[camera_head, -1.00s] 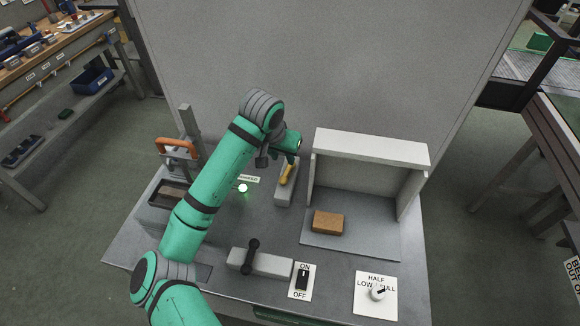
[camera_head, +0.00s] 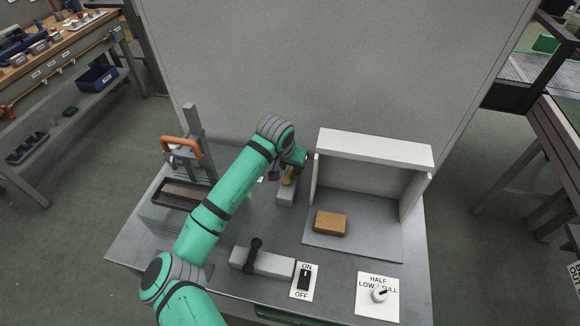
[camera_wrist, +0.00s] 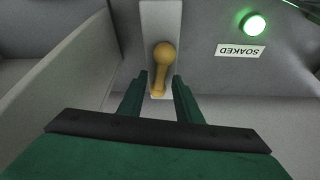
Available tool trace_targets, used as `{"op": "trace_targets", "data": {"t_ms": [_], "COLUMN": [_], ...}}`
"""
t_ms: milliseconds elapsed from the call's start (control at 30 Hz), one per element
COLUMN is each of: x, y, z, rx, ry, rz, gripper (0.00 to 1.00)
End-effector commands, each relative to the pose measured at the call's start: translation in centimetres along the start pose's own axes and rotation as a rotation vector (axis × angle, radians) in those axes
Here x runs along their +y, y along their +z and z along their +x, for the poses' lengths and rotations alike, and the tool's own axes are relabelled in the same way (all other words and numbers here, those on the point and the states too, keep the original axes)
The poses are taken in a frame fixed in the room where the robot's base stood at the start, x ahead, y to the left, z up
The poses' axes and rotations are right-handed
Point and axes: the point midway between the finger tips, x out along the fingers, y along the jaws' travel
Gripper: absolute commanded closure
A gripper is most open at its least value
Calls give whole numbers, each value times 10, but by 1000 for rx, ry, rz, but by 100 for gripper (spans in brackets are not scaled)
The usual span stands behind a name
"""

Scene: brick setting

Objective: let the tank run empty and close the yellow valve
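The yellow valve (camera_head: 289,176) stands on a grey block right of my arm, partly covered by my gripper in the head view. In the wrist view its yellow handle (camera_wrist: 162,62) lies lengthwise along its pale base. My gripper (camera_wrist: 160,90) has its two green fingers apart, one on each side of the handle's narrow near end. Gaps show beside the handle, so I see no firm hold. I cannot make out the tank's level.
A brown brick (camera_head: 331,222) lies in the white-walled booth (camera_head: 375,148) at right. A black lever (camera_head: 253,256) on a grey block, an ON/OFF switch (camera_head: 304,279) and a HALF/LOW/FULL knob (camera_head: 379,295) line the front. An orange handle (camera_head: 182,146) stands above a tray (camera_head: 158,192) at left.

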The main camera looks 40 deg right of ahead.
Motion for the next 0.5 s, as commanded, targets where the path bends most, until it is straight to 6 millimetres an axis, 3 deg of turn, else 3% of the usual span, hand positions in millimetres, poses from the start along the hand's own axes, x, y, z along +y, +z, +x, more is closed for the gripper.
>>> {"op": "trace_targets", "data": {"t_ms": [33,167,500], "x": [0,0,0], "y": [0,0,0], "z": [0,0,0], "rx": [0,0,0], "ry": [0,0,9], "rz": [0,0,19], "gripper": [69,100,100]}}
